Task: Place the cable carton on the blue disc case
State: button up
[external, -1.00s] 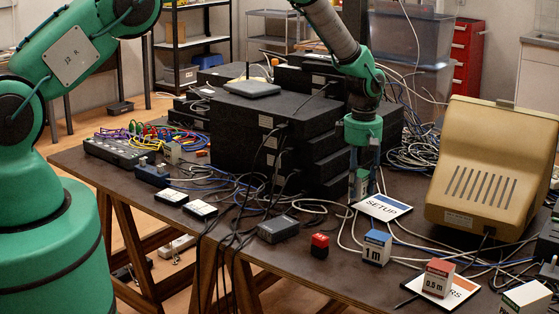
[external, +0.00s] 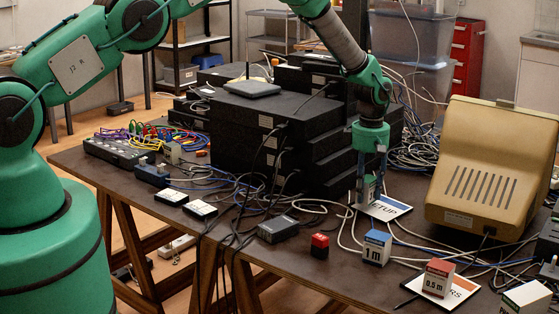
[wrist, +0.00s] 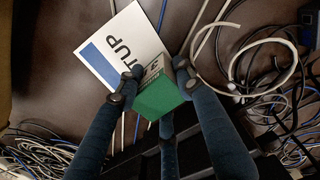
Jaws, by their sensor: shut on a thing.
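My gripper (external: 369,190) is shut on a small cable carton (wrist: 160,98) with a green top and a pale, printed side. The gripper's fingers flank it. In the external view the carton (external: 368,186) is upright, partly hidden by the fingers, and in front of the left part of a flat white case with a blue band marked SETUP (external: 393,209). In the wrist view this blue disc case (wrist: 108,60) lies beside and partly behind the carton. I cannot tell whether the carton touches the case or hangs just above it.
A blue-topped carton (external: 376,248) and a red-topped carton (external: 438,277) stand nearer the front, the latter on an orange-banded case (external: 463,287). A black equipment stack (external: 243,135) rises left of my gripper. A beige monitor (external: 492,170) stands right. Loose cables surround the case.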

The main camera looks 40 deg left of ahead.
aim_at(368, 179)
jog(key=shift+f, duration=0.65)
jog(key=shift+f, duration=0.15)
jog(key=o, duration=1.3)
jog(key=shift+c, duration=0.2)
jog(key=shift+r+p, duration=0.3)
jog(key=shift+r, duration=5.85)
